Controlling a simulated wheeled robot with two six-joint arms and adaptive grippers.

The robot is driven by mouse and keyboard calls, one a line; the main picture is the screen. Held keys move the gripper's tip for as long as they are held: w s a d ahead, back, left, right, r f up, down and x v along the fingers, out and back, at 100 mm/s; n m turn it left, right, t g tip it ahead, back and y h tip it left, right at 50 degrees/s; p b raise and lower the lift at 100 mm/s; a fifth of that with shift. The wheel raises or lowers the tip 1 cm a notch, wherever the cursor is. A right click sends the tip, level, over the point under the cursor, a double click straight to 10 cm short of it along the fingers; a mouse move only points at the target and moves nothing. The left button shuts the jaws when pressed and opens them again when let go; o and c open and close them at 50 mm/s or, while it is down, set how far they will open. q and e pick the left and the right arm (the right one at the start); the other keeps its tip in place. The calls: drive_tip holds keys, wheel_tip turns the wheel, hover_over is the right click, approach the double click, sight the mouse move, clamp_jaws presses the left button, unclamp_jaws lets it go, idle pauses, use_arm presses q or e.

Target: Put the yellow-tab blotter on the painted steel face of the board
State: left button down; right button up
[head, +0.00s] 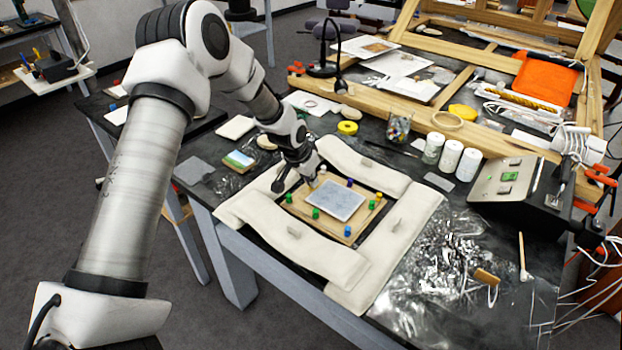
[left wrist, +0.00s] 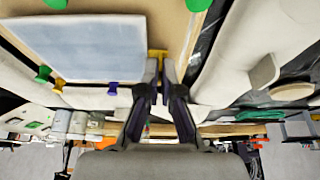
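The yellow-tab blotter (head: 336,200) is a pale grey-blue sheet over a wooden board with coloured pegs. In the left wrist view the blotter (left wrist: 90,42) fills the upper left, and its yellow tab (left wrist: 157,54) is at its right edge. My left gripper (head: 309,172) reaches down at the blotter's far left side. In the left wrist view its fingertips (left wrist: 160,66) are nearly together, with the tab between them. I cannot tell whether the blotter is lifted. The board's painted steel face (head: 507,178), pale and tilted, carries small green pieces at right. My right gripper is not in view.
Cream padded cushions (head: 290,232) surround the wooden board (head: 357,226). Crumpled foil (head: 445,262) and a brush lie in front. A cup of pegs (head: 397,127) and a desk lamp stand behind.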

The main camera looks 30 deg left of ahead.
use_arm(q)
drive_tip(key=shift+f, duration=0.3)
drive_tip(key=c, duration=1.2)
unclamp_jaws()
drive_tip(key=shift+c, duration=0.2)
drive_tip(key=shift+r, duration=0.1)
